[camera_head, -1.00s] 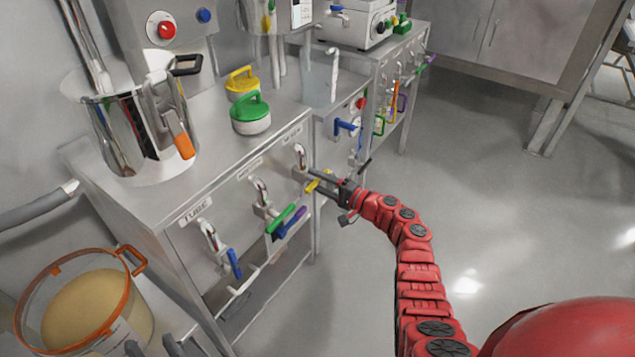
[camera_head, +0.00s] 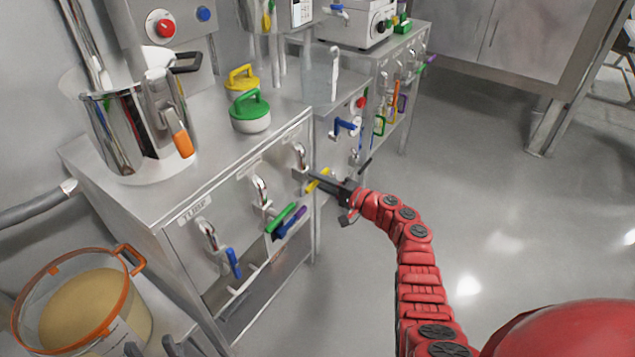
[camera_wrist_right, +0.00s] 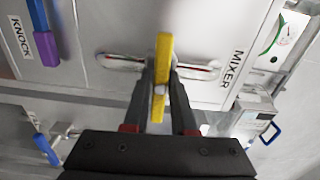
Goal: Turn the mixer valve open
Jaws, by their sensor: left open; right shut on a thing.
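The mixer valve's yellow handle (camera_wrist_right: 165,48) crosses a bright metal pipe beside the MIXER label (camera_wrist_right: 230,69) in the right wrist view. In the head view the yellow handle (camera_head: 312,186) shows in part at the right end of the near cabinet's front, partly hidden by my fingers. My right gripper (camera_wrist_right: 161,85) is shut on this handle, one dark finger on each side; it also shows in the head view (camera_head: 322,180). My left gripper (camera_head: 152,347) is open at the bottom left edge of the head view, with only its fingertips showing.
Other valves with a green handle (camera_head: 284,219) and a blue handle (camera_head: 234,262) sit left along the cabinet front. A steel pot (camera_head: 125,130) stands on top. An orange-rimmed tub (camera_head: 75,300) is at lower left. The floor (camera_head: 500,200) to the right is clear.

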